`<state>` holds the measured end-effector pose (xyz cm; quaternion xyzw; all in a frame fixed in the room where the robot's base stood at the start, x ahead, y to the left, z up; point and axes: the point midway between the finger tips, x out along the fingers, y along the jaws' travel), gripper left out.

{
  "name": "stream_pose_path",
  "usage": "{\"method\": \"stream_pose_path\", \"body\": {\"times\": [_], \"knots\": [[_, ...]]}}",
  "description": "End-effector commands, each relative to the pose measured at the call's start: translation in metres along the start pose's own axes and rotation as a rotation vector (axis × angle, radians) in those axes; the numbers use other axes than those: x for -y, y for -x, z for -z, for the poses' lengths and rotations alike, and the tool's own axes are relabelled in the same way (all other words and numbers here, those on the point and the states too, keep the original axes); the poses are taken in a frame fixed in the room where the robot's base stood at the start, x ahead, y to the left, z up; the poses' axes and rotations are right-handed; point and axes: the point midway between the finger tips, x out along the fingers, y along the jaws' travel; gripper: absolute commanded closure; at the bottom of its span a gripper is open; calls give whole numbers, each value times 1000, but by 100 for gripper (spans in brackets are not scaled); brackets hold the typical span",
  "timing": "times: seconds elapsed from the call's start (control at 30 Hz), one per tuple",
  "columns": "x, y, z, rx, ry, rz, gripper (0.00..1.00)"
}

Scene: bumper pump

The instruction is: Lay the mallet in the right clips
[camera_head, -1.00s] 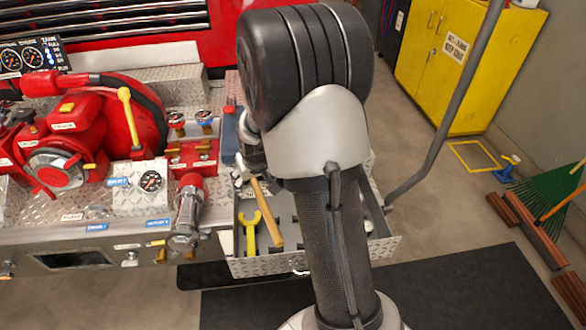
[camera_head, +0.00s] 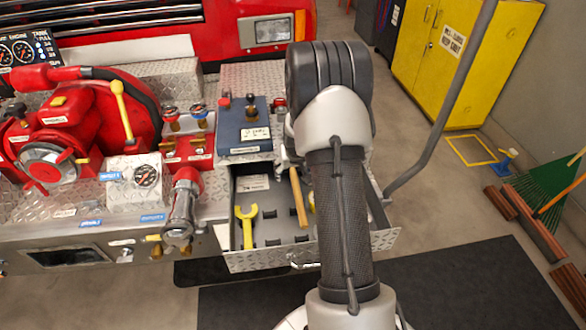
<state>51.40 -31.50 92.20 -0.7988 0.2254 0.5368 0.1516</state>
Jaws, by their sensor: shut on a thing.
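The mallet shows as a pale wooden handle (camera_head: 299,198), slanting down over the open drawer (camera_head: 385,240); its head is hidden or too small to tell. My gripper (camera_head: 287,160) is mostly hidden behind my own arm; only a grey sliver shows at the handle's upper end. It is shut on the mallet. Dark clips (camera_head: 270,214) stand on the drawer floor left of the handle. The right part of the drawer, with any clips there, is hidden by my arm. I cannot tell how high the mallet hangs above the floor.
A yellow wrench (camera_head: 246,226) lies at the drawer's left side. A yellow bit shows beside my arm. A blue box (camera_head: 244,130) sits above the drawer's back. Left are the red pump (camera_head: 70,130) and a chrome outlet (camera_head: 182,210). A grey rail (camera_head: 440,130) rises at right.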

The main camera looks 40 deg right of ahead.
Motion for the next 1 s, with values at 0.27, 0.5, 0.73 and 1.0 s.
{"method": "stream_pose_path", "body": {"times": [0.27, 0.5, 0.73, 1.0], "knots": [[0, -32, -12, -4, 0, 0, 77], [0, -57, -22, -4, 0, 0, 77], [0, -75, -29, -5, 0, 0, 77], [0, -78, -30, -5, 0, 0, 77]]}}
